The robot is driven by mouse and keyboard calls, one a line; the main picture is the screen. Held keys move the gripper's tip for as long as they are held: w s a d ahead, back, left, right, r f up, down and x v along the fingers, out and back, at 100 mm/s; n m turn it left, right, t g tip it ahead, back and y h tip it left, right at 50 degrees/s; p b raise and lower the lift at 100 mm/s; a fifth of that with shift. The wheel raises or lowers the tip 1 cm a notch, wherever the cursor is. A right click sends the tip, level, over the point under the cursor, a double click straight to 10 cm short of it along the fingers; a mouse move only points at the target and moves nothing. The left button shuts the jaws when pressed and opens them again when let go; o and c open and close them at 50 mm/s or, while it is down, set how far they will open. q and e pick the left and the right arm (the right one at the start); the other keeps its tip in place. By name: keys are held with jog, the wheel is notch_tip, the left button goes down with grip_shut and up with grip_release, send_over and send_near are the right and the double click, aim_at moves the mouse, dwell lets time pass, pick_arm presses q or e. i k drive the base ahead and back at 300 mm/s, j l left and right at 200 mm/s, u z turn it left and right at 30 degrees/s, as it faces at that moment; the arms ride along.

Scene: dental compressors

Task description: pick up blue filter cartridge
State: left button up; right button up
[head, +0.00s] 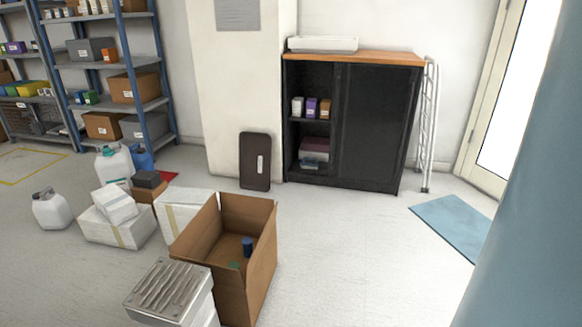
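A small dark blue cylinder (248,246), which looks like the blue filter cartridge, stands inside an open cardboard box (262,275) on the floor. It is near the box's right inner wall, and its lower end is hard to make out. A small green item (234,265) lies near it in the box. Neither of my grippers shows in the head view.
White boxes (118,228), white jugs (51,209) and a box with a ridged metal top (168,290) crowd the left of the cardboard box. A black cabinet (372,130) stands behind. A blue-grey column (530,220) blocks the right edge. Floor right of the box is clear up to a blue mat (452,226).

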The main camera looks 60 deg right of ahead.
aim_at(246, 242)
jog(key=z, duration=1.45)
jog(key=i+l+u, duration=0.15)
